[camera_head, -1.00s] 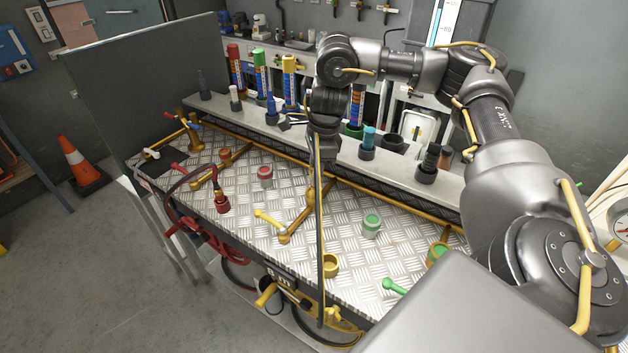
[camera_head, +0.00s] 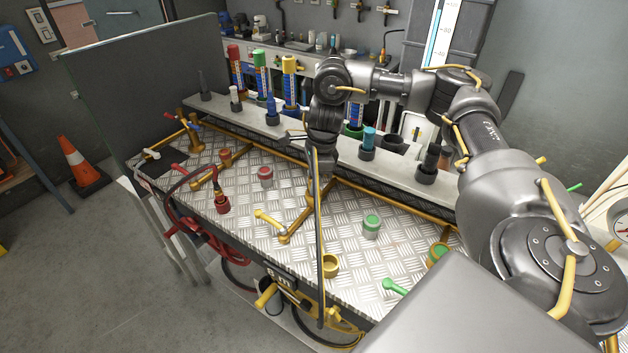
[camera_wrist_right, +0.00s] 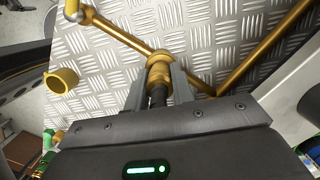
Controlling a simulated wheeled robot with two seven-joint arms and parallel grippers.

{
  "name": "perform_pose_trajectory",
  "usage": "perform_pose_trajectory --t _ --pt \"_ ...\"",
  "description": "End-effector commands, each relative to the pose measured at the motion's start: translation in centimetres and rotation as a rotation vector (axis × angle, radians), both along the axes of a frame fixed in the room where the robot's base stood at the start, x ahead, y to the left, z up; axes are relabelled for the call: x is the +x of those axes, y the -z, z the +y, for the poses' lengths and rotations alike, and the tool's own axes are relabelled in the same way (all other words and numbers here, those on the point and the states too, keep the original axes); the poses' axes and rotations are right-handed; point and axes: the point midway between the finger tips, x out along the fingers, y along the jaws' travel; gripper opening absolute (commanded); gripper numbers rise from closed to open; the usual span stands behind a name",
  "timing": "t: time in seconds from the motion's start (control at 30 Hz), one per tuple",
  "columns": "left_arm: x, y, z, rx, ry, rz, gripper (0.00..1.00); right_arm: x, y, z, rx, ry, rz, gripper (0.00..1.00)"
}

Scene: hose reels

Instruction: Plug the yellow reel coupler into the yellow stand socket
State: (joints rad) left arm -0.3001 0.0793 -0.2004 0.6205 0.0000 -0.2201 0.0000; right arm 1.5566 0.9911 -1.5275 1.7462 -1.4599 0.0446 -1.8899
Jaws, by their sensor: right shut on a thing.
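My right gripper (camera_head: 320,165) points down over the back half of the metal tabletop. In the right wrist view its two fingers (camera_wrist_right: 160,84) are shut on the yellow reel coupler (camera_wrist_right: 157,93), of which a dark part shows between them. A black hose (camera_head: 319,240) hangs from the gripper past the table's front edge. A brass-yellow ring (camera_wrist_right: 159,62), seemingly the yellow stand socket, lies just beyond the fingertips, in line with the coupler. I cannot tell whether the coupler is seated in it. The stand's yellow handle (camera_head: 268,218) is left of the gripper. My left gripper is out of view.
A yellow cup (camera_head: 330,266) stands near the table's front edge. A red-lidded can (camera_head: 265,176) and a green-lidded can (camera_head: 372,226) stand on the tabletop. A grey rear shelf (camera_head: 400,165) with upright tools runs behind the gripper. A red coupler (camera_head: 222,204) stands at left.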

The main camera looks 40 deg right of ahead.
Motion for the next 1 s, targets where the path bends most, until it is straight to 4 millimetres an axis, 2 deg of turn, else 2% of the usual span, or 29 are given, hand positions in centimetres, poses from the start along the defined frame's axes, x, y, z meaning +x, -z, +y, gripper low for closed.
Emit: perform_pose_trajectory --t 0.03,0.07,0.23,0.47,0.63,0.77,1.0 --pt "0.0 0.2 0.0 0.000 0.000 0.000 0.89 0.0 0.3 0.0 0.000 0.000 0.001 0.00" --pt "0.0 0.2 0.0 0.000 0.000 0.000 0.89 0.0 0.3 0.0 0.000 0.000 0.000 0.26" --pt "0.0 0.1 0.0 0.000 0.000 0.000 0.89 0.0 0.2 0.0 0.000 0.000 0.000 0.46" --pt "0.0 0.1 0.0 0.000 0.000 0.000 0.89 0.0 0.2 0.0 0.000 0.000 0.000 0.46" --pt "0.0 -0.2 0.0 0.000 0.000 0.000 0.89 0.1 -0.8 -0.1 -0.001 0.000 -0.003 0.46" --pt "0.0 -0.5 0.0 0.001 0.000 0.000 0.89 0.0 -2.8 -0.4 -0.002 0.001 -0.006 0.46" --pt "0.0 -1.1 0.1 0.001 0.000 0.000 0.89 -0.4 -7.5 -1.0 -0.002 0.000 -0.006 0.46"
